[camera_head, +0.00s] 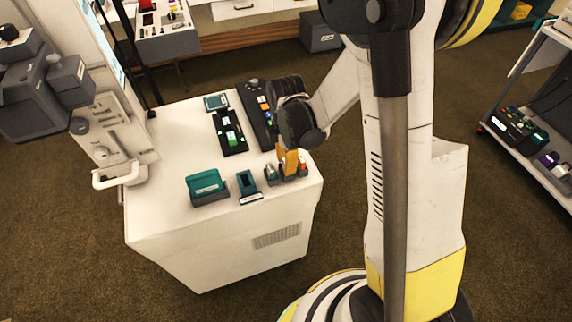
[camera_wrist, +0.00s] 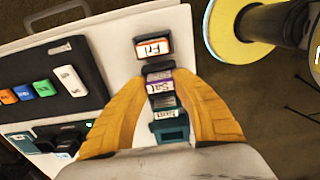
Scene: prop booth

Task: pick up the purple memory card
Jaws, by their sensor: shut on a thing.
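The purple memory card (camera_wrist: 161,86), marked "Sat", sits between the two orange fingers of my gripper (camera_wrist: 160,75) in the wrist view. The fingers are shut on it. An orange card (camera_wrist: 152,47) marked "Fri" stands beyond it, and a teal-edged card (camera_wrist: 168,113) with a partly hidden label is on the near side. In the head view my gripper (camera_head: 290,163) points down at a small dark card holder (camera_head: 287,178) near the table's front right corner. There its finger hides the purple card. I cannot tell whether the card is clear of the holder.
The white table (camera_head: 165,215) also bears a teal box (camera_head: 206,186), a small teal stand (camera_head: 248,186), a black tray (camera_head: 231,140) with green pieces and a dark panel with coloured blocks (camera_wrist: 55,85). The table's left front is clear. A shelf (camera_head: 540,155) stands at right.

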